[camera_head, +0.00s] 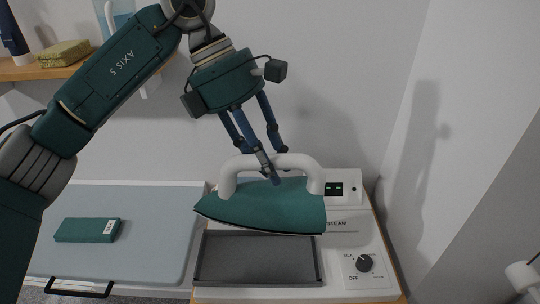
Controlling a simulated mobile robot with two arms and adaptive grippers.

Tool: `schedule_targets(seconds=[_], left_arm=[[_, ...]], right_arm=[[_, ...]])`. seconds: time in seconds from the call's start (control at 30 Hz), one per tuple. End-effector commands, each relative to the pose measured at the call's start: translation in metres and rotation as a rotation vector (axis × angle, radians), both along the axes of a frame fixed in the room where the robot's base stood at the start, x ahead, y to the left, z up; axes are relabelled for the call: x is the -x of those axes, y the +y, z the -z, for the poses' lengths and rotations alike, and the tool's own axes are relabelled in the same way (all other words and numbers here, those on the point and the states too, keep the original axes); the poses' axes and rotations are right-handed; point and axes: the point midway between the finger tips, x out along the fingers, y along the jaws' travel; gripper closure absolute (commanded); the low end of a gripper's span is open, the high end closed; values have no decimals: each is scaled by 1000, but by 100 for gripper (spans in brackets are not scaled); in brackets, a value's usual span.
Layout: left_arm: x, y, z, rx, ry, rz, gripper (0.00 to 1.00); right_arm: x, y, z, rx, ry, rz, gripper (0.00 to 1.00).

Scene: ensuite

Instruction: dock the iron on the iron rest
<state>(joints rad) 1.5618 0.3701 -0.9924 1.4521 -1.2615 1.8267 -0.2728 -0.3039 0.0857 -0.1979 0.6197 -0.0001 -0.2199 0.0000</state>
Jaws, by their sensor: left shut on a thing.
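The iron (265,209) has a dark teal body and a white arched handle, with its pointed end to the left. My left gripper (268,170) comes down from above and is shut on the handle. It holds the iron above the steam station, and the iron hides part of the station's top. The iron rest (258,260) appears to be the dark grey recessed tray on the white station, below and in front of the iron. My right gripper is not in view.
A shelf (40,70) with a sponge (62,54) is at the upper left.

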Motion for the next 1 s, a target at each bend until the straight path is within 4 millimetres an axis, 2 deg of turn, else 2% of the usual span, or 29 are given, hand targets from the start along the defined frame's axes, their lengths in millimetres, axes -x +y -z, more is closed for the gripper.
schedule_targets(seconds=[0.07,0.17,0.43,0.6,0.83,1.0], left_arm=[[0,0,16,3,3,0,100],[0,0,38,4,2,-1,100],[0,0,94,5,1,-2,100],[-1,-1,112,6,-2,-1,100],[0,-1,126,5,-1,0,100],[0,-1,148,5,1,-1,100]], right_arm=[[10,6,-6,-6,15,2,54],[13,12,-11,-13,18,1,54],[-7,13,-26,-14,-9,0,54],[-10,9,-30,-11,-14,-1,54],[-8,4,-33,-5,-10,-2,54],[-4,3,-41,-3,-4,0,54]])
